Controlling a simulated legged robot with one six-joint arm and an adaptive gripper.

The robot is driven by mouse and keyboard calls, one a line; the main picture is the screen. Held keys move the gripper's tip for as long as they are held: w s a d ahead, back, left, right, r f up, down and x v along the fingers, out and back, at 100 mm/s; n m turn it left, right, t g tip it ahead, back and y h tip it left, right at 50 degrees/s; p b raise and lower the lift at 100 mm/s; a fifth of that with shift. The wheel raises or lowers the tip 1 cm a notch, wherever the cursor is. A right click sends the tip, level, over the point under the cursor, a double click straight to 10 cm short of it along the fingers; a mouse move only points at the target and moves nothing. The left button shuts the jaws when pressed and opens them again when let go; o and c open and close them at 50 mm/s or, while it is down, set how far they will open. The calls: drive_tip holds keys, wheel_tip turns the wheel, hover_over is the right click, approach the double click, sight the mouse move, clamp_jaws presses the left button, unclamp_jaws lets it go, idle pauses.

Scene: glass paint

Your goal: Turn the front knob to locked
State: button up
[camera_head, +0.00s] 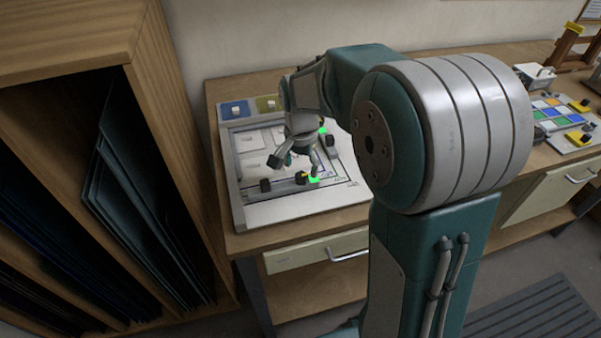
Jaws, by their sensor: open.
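A pale flat panel device (312,208) lies on the wooden bench, with a rail along its front edge. A small dark knob (301,178) sits on the front rail, beside a bright green mark (314,181). I cannot read its setting. Another dark piece (266,186) is at the rail's left end. A further dark knob (330,140) is at the panel's right side, near a second green mark. My gripper (296,164) points down over the panel, fingers spread and empty, just behind and above the front knob. I cannot tell whether the right finger touches it.
A wooden rack (150,60) with dark sheets stands close on the left. Blue and olive trays (236,110) sit behind the panel. A palette of coloured squares (560,118) and a white box (535,76) are at the far right. My arm hides the bench's middle.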

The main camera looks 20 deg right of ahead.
sight(301, 176)
wheel_tip(301, 176, up, 9)
idle(0.3)
drive_tip(key=s+r+n+t, duration=0.2)
drive_tip(key=s+n+t, duration=0.3)
drive_tip(key=s, duration=1.6)
drive_tip(key=n, duration=0.4)
drive_tip(key=shift+t, duration=0.3)
